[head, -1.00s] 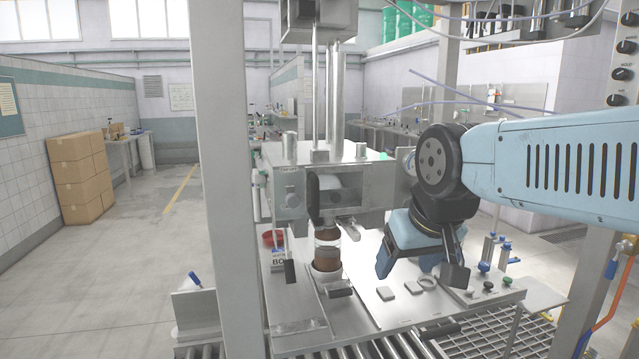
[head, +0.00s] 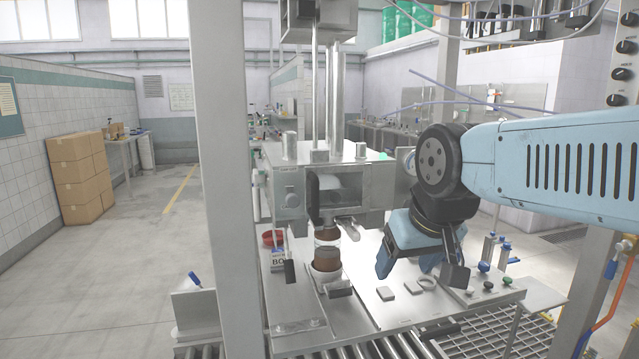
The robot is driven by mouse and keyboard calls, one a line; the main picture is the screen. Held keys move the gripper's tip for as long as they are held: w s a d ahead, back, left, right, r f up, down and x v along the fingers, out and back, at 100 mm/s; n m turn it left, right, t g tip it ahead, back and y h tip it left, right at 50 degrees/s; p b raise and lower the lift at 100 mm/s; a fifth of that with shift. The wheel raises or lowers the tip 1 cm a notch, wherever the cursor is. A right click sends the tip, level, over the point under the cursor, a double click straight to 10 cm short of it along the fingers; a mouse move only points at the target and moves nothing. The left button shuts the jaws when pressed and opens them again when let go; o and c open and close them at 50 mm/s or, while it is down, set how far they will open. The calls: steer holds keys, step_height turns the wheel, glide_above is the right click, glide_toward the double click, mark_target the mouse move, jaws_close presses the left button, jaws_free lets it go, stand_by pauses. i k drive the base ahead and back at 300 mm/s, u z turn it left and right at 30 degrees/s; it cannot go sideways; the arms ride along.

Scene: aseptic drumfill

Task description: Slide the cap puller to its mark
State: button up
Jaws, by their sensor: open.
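I cannot tell for sure which part is the cap puller or where its mark is. A brown cylinder with a pale band (head: 327,257) stands upright in a white ring below the machine's chamber. A dark handle (head: 341,292) sticks out in front of it, on a flat metal plate. My gripper (head: 421,274) is to the right of the cylinder, over the bench top, with its fingers apart and nothing seen between them. It is clear of the cylinder and the dark handle.
A steel filling machine (head: 300,190) stands behind the bench. Flat grey blocks (head: 386,294) and a ring (head: 427,284) lie below my gripper. A vertical steel post (head: 222,180) stands at the left, with rollers along the front.

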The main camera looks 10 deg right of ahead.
mark_target(293, 200)
steer(key=z, duration=1.3)
steer(key=k, duration=0.45)
steer(key=u, duration=1.4)
